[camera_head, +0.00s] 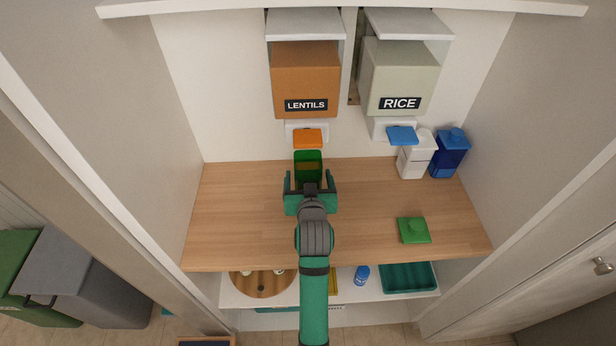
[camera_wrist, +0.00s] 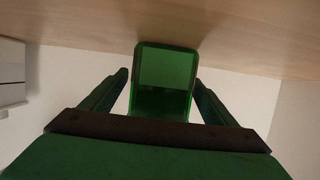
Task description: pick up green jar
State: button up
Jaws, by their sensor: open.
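The green jar (camera_head: 308,160) is a translucent, open-topped box on the wooden counter (camera_head: 240,215), below the lentils dispenser's spout. Its near, lower part is hidden behind my gripper in the head view. My gripper (camera_head: 310,176) is open and empty, right in front of the jar. In the wrist view the green jar (camera_wrist: 165,68) appears centred between the two fingers of my gripper (camera_wrist: 160,78), with a gap on each side. The fingertips seem to reach the jar's near part; I cannot tell how far they overlap it. A green lid (camera_head: 414,231) lies on the counter at right.
Lentils (camera_head: 305,75) and rice (camera_head: 402,75) dispensers hang on the back wall, their orange (camera_head: 307,138) and blue spouts low above the counter. A white jar (camera_head: 416,158) and a blue jar (camera_head: 449,158) stand back right. The counter's left side is clear.

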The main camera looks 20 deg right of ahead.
jog(key=shift+x, duration=1.85)
jog(key=shift+w, duration=0.1)
jog(key=c, duration=1.3)
jog(key=shift+a+r, duration=0.1)
jog(key=shift+c, duration=0.8)
jog(key=shift+r, duration=0.1)
